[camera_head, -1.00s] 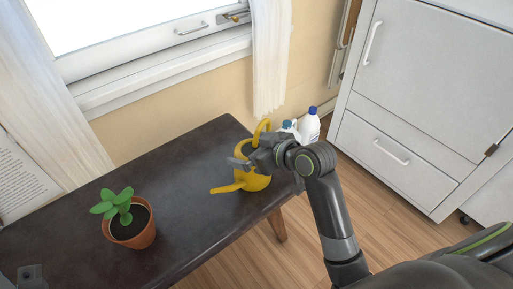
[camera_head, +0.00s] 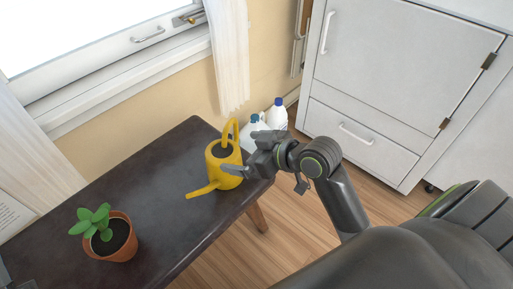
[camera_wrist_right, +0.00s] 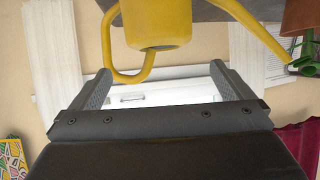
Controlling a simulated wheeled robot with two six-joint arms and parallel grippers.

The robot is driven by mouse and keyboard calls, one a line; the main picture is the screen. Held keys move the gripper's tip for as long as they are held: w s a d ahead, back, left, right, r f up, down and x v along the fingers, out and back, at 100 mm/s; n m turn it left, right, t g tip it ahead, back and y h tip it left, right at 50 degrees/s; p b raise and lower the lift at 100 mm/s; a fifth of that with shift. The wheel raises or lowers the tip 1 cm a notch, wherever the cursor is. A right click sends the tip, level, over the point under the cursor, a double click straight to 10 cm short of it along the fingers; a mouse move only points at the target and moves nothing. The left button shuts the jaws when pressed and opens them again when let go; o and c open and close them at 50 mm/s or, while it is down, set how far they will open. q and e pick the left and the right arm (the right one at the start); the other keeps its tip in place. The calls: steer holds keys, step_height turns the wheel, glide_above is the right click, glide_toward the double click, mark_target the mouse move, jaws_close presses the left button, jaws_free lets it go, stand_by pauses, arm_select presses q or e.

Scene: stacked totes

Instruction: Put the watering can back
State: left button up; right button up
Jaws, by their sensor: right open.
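The yellow watering can (camera_head: 226,176) stands upright on the dark table (camera_head: 150,185), near its far right end. Its spout points to the lower left and its loop handle rises at the back. My right gripper (camera_head: 243,153) is open at the can's right side, with one finger overlapping the can in the head view. In the right wrist view the can (camera_wrist_right: 157,22) appears upside down, and its handle loop reaches between the open fingers of my right gripper (camera_wrist_right: 168,82). Whether a finger touches the can is unclear. My left gripper is not discernible.
A potted plant (camera_head: 113,240) stands on the table at the left front. White bottles (camera_head: 277,115) stand on the floor behind the table's right end. A white cabinet (camera_head: 385,90) is at the right. The tabletop between plant and can is clear.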

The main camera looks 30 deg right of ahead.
arm_select(q)
step_height(320, 180, down, 7)
steer(key=w+a+n+g+y, duration=0.1)
steer(key=w+n+g, duration=0.1)
steer(key=g, duration=0.2)
steer(key=shift+w+a+g+p, duration=0.2)
steer(key=shift+w+g+p, duration=0.1)
steer(key=shift+g+p, duration=0.15)
arm_select(e)
steer(key=s+d+r+m+t+h, duration=0.6)
steer(key=s+d+r+t+h, duration=0.1)
steer(key=s+d+r+t, duration=0.1)
steer(key=shift+s+d+r+t+h, duration=0.3)
steer(key=shift+s+d+t, duration=0.25)
steer(key=shift+t, duration=0.45)
arm_select(q)
steer(key=shift+r, duration=0.1)
arm_select(e)
steer(key=shift+a+f, duration=0.1)
steer(key=shift+s, duration=0.1)
